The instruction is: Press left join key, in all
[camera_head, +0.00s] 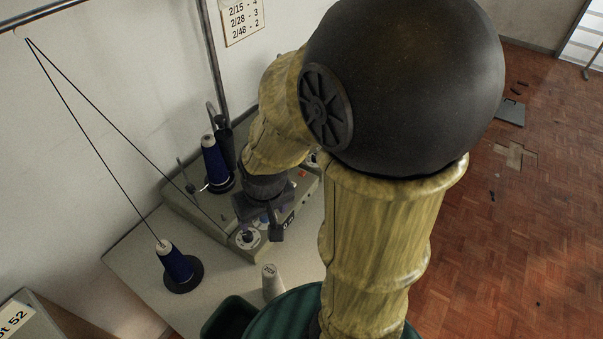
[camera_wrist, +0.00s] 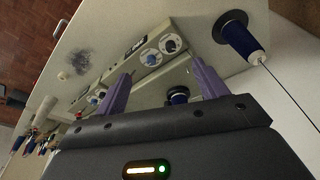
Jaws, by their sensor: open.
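The grey-green station box (camera_head: 190,210) stands on the table against the wall. Two round white-rimmed discs with dark centres, one (camera_wrist: 152,57) beside the other (camera_wrist: 171,43), show on it in the wrist view. In the head view one disc (camera_head: 248,238) shows just below my gripper; the other is mostly hidden. I cannot read which part is the left join key. My gripper (camera_head: 261,222) is open and empty over the front of the box. In the wrist view its two purple fingers (camera_wrist: 161,68) stand apart, with the box beyond them; I see no contact.
A blue thread cone (camera_head: 176,263) stands at the table's left, its thread running up to a rail. Another blue cone (camera_head: 215,165) stands at the back, near an upright pole. A pale cone (camera_head: 271,282) and green bin (camera_head: 229,318) are in front. A chart (camera_head: 242,18) hangs above.

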